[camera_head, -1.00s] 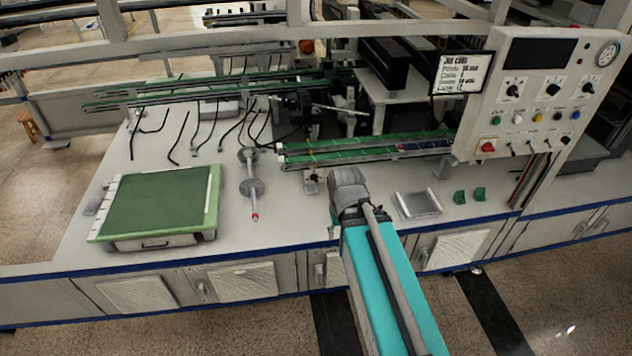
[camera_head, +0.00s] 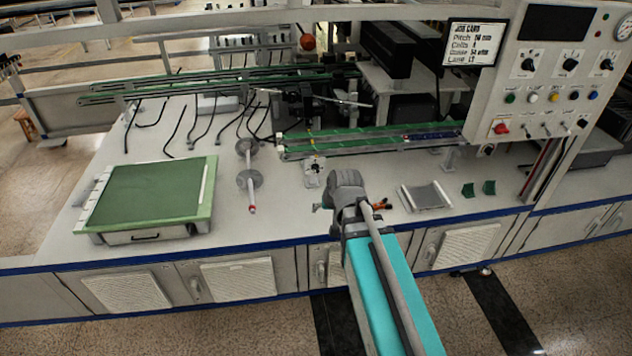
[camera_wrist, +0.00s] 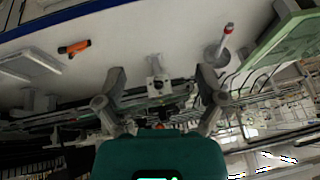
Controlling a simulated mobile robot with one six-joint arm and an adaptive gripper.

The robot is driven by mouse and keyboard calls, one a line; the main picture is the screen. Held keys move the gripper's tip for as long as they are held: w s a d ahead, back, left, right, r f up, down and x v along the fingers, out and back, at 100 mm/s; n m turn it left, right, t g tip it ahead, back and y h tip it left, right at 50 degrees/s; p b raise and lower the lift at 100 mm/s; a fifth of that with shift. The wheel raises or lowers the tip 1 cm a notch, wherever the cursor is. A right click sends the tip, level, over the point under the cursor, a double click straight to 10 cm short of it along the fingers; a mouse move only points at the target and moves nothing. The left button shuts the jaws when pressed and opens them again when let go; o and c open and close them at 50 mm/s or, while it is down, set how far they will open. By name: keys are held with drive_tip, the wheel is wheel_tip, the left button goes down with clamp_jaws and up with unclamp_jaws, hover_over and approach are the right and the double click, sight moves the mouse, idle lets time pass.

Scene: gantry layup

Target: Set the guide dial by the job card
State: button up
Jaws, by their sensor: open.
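The job card (camera_head: 474,43) hangs at the upper right, with lines for pitch, cells, guide and lane; its values are too small to read surely. Several black knobs sit on the grey control panel (camera_head: 546,95), among them a left dial (camera_head: 528,65), a middle dial (camera_head: 570,65) and a right dial (camera_head: 607,65). A small pale block with a dark knob (camera_head: 315,168) stands at the rail's front left end. I cannot tell which is the guide dial. In the wrist view my gripper (camera_wrist: 162,71) is open and empty, its fingers either side of the small block (camera_wrist: 157,78), apart from it.
An orange-handled tool (camera_wrist: 74,48) lies on the bench near my wrist. A metal tray (camera_head: 425,196) and green blocks (camera_head: 478,188) lie to the right. Green rails (camera_head: 370,143) run behind.

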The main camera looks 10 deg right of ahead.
drive_tip(key=w+f+m+t+b, duration=0.2)
drive_tip(key=w+f+t+b, duration=0.5)
drive_tip(key=w+b, duration=0.55)
drive_tip(key=m+t+h+b, duration=0.1)
drive_tip(key=m+t+b, duration=0.45)
drive_tip(key=b, duration=0.95)
approach(317, 169)
drive_tip(key=s, duration=0.4)
drive_tip(key=shift+s+a+f+t+h, duration=0.2)
drive_tip(key=shift+t+h, duration=0.05)
drive_tip(key=shift+h, duration=0.15)
drive_tip(key=shift+w, duration=0.25)
drive_tip(key=shift+w, duration=6.65)
drive_tip(key=c, duration=1.1)
drive_tip(key=shift+c, duration=0.2)
